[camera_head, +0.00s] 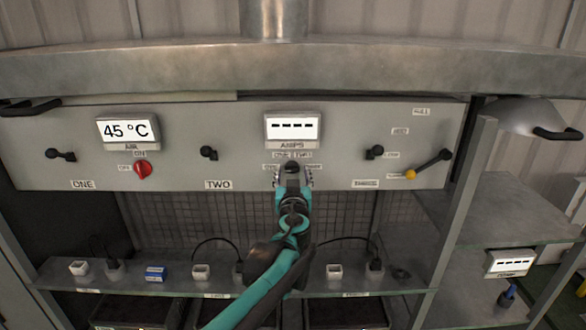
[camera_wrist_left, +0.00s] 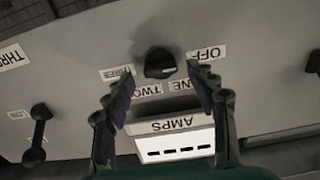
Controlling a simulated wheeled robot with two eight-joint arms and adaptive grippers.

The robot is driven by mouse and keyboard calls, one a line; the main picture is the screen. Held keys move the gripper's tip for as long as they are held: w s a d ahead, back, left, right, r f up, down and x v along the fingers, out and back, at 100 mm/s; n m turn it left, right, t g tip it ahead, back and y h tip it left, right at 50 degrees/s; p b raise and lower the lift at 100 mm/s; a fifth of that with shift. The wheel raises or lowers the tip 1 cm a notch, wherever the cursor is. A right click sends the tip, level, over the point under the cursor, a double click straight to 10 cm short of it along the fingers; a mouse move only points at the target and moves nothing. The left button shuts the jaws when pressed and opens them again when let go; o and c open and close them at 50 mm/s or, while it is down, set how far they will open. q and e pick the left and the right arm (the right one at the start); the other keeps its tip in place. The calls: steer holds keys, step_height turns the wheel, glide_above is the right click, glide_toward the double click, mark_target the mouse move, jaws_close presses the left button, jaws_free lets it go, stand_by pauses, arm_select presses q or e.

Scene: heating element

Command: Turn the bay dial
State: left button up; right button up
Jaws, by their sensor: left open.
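The bay dial (camera_head: 291,166) is a black round knob on the grey panel, below the AMPS display (camera_head: 293,127). The wrist view shows the dial (camera_wrist_left: 160,62) whole, with the labels OFF, ONE, TWO and THREE around it. My left gripper (camera_head: 292,180) is in front of the panel at the dial, seen from behind, and hides part of the labels. In the wrist view the left gripper's fingers (camera_wrist_left: 162,84) are spread on either side of the dial, with gaps between them and the knob. I cannot tell whether they touch the panel. My right gripper is not in view.
The panel also bears a red knob (camera_head: 143,170), a 45 °C display (camera_head: 127,130), black levers (camera_head: 208,153) and a yellow-tipped lever (camera_head: 430,164). A shelf (camera_head: 305,292) below holds small blocks and plugs with cables. A metal beam (camera_head: 290,68) runs above.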

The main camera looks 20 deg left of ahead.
arm_select(q)
steer(key=shift+x, duration=0.8)
steer(key=shift+s+r, duration=0.1)
steer(key=c, duration=1.2)
steer(key=shift+o, duration=0.2)
steer(key=shift+m, duration=0.3)
steer(key=m+b, duration=0.2)
steer(key=m, duration=0.2)
steer(key=shift+m, duration=0.4)
steer(key=m, duration=0.3)
steer(key=m+b, duration=0.1)
steer(key=m, duration=0.2)
steer(key=shift+d+f, duration=0.2)
steer(key=shift+m, duration=0.3)
